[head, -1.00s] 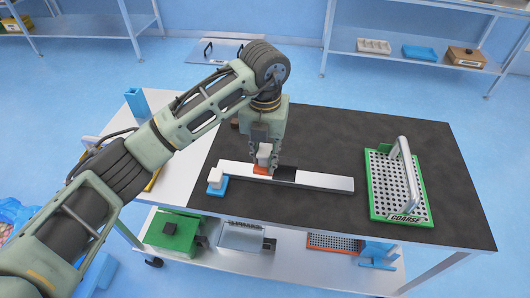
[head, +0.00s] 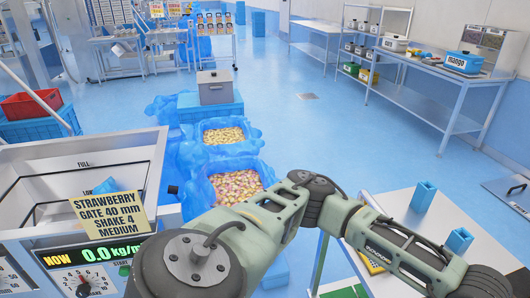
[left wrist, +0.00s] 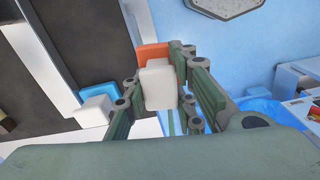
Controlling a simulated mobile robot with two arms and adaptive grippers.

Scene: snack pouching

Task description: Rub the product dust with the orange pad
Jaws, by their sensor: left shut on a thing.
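In the left wrist view my left gripper (left wrist: 172,82) is shut on the white handle (left wrist: 158,88) of the orange pad (left wrist: 153,52). The orange pad shows behind the handle, apart from the pale bar (left wrist: 52,40) on the dark mat (left wrist: 100,40). A blue pad (left wrist: 99,90) with a white block handle (left wrist: 96,110) is at the near end of the bar. In the head view my left arm reaches right and its gripper is out of frame. I cannot make out product dust in either view. My right gripper is not in view.
In the head view, blue cups (head: 423,196) (head: 459,240) stand on the white table (head: 400,205). A machine with a yellow strawberry sign (head: 108,217) is at left. Snack-filled tubs (head: 236,186) stand on the floor behind my arm. Open blue floor lies beyond.

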